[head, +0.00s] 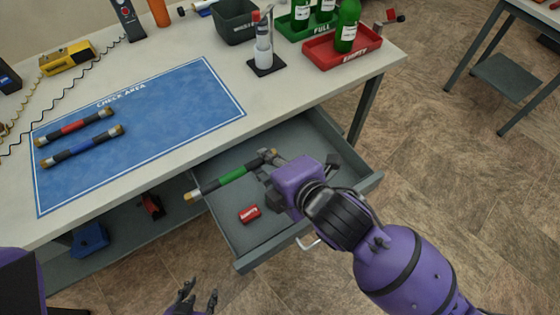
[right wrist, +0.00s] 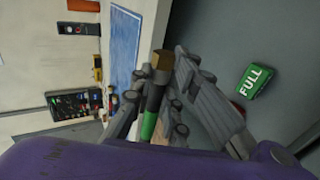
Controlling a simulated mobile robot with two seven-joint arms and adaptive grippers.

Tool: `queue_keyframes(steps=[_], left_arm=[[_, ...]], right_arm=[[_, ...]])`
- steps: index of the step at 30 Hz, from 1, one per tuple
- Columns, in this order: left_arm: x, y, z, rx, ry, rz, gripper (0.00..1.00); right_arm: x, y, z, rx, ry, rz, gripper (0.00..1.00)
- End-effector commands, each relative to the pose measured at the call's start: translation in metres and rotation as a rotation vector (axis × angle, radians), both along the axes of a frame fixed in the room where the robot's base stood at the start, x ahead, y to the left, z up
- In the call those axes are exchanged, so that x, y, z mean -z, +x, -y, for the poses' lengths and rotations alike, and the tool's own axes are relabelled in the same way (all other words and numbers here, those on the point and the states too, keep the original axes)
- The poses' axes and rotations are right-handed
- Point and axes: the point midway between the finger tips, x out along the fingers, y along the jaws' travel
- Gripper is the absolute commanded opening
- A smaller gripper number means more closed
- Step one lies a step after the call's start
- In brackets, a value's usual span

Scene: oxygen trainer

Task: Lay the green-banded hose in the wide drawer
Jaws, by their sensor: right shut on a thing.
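The green-banded hose (head: 232,175) is a short dark tube with a green band and brass ends. My right gripper (head: 268,166) is shut on it near its right end, over the open wide drawer (head: 283,236). The hose slants across the drawer's back left part, and its left end reaches past the left wall in the head view. I cannot tell its height above the drawer floor. In the right wrist view the hose (right wrist: 149,122) lies between the fingers (right wrist: 160,100). My left gripper (head: 198,300) is open and empty at the bottom edge, low beside the table.
A small red block (head: 249,214) lies in the drawer; a green face reading FULL (right wrist: 254,80) shows in the wrist view. Red-banded (head: 75,127) and blue-banded (head: 82,146) hoses lie on the blue check mat (head: 165,110). A red tray (head: 322,55) holds a green bottle.

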Motion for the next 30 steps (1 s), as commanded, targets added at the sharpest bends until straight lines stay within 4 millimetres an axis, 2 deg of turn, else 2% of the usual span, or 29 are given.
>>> queue_keyframes(steps=[5,14,18,22,30], left_arm=[[0.002,0.000,-0.001,0.001,0.003,0.000,0.37],[0.009,-0.005,-0.003,0.004,0.008,-0.013,0.37],[0.015,-0.008,-0.003,0.006,0.008,-0.020,0.37],[0.017,-0.007,-0.002,0.007,0.008,-0.020,0.37],[0.016,-0.003,-0.001,0.008,0.007,-0.011,0.37]], right_arm=[[0.006,0.020,0.007,-0.006,0.002,0.000,0.00],[0.039,0.086,0.042,-0.004,0.004,0.000,0.00],[0.069,0.103,0.051,-0.005,0.005,-0.004,0.00],[0.083,0.115,0.057,-0.007,0.006,-0.002,0.00],[0.101,0.125,0.062,-0.006,0.007,-0.003,0.00]])
